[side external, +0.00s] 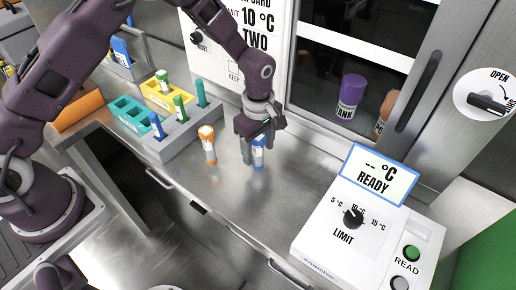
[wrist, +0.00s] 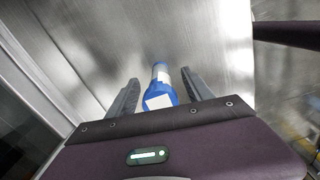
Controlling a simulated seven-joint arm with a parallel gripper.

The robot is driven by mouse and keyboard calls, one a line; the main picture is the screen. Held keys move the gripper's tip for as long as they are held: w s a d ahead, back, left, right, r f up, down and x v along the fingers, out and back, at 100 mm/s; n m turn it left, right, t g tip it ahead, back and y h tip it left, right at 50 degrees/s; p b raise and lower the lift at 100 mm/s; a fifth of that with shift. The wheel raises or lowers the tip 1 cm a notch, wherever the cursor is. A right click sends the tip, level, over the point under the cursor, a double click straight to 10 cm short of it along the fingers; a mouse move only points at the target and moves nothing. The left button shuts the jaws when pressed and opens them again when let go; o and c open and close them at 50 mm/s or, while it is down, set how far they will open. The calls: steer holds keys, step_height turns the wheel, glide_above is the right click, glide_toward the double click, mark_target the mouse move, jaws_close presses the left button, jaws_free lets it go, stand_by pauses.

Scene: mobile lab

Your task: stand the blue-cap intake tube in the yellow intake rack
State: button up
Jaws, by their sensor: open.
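The blue-cap intake tube (side external: 258,152) stands upright on the steel counter, with a white label on its side. My gripper (side external: 253,150) is open and lowered around it. In the wrist view the tube (wrist: 160,88) lies between the two spread fingers (wrist: 158,92), with a gap visible on each side.
An orange-cap tube (side external: 208,143) stands on the counter left of my gripper. A teal rack (side external: 128,112) adjoins the yellow one, with a blue-capped tube (side external: 157,126) at its front. A white control box (side external: 365,225) stands at the right. Counter (side external: 215,190) in front is clear.

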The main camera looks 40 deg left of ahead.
jaws_close()
